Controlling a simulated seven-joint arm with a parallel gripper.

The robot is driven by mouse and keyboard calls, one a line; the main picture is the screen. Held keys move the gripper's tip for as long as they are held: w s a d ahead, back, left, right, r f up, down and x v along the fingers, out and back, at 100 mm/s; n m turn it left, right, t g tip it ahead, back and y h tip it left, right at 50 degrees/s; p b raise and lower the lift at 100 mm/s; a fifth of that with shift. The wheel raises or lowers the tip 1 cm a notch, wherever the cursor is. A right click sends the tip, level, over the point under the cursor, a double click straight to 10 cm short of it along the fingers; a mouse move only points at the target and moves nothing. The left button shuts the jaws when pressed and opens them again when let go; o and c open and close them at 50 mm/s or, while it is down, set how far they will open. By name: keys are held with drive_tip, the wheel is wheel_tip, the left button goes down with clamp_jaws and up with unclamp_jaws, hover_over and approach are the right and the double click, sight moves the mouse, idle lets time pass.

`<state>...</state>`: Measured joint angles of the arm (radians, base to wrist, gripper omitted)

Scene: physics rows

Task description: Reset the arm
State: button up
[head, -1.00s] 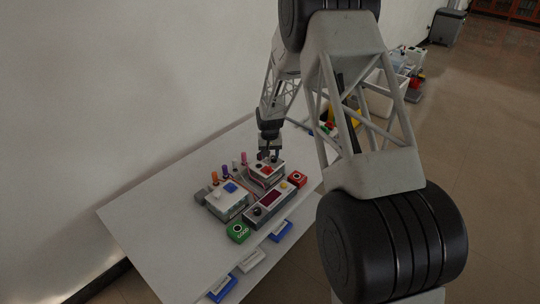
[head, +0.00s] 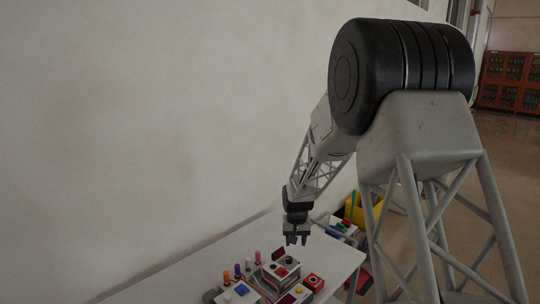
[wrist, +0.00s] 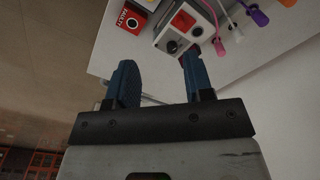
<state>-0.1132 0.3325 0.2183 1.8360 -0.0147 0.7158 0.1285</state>
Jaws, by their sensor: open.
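My gripper (head: 297,240) hangs above the far part of the white table, fingers pointing down, a gap of air between it and the devices. In the wrist view my gripper (wrist: 158,82) shows two blue fingers spread apart with nothing between them. The grey box with a red-topped panel and dark knob (head: 281,271) sits on the table below and to the left of the gripper. It also shows beyond the fingertips in the wrist view (wrist: 186,20).
A red box with a round button (head: 314,282) and a box with a blue button (head: 240,291) stand on the table (head: 340,258). Several coloured plugs (head: 248,264) line the back. A yellow bin (head: 360,212) stands beyond the table. A plain wall is on the left.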

drive_tip(key=s+d+r+t, duration=0.1)
drive_tip(key=s+d+r, duration=0.2)
drive_tip(key=s+r, duration=0.8)
drive_tip(key=s+d+r, duration=0.3)
drive_tip(key=s+r, duration=0.6)
drive_tip(key=s, duration=0.3)
drive_tip(key=s+d+r, duration=0.1)
drive_tip(key=s, duration=1.2)
drive_tip(key=s+d+r+t, duration=0.1)
drive_tip(key=s+d+r, duration=0.1)
drive_tip(key=s, duration=1.2)
drive_tip(key=shift+d, duration=0.15)
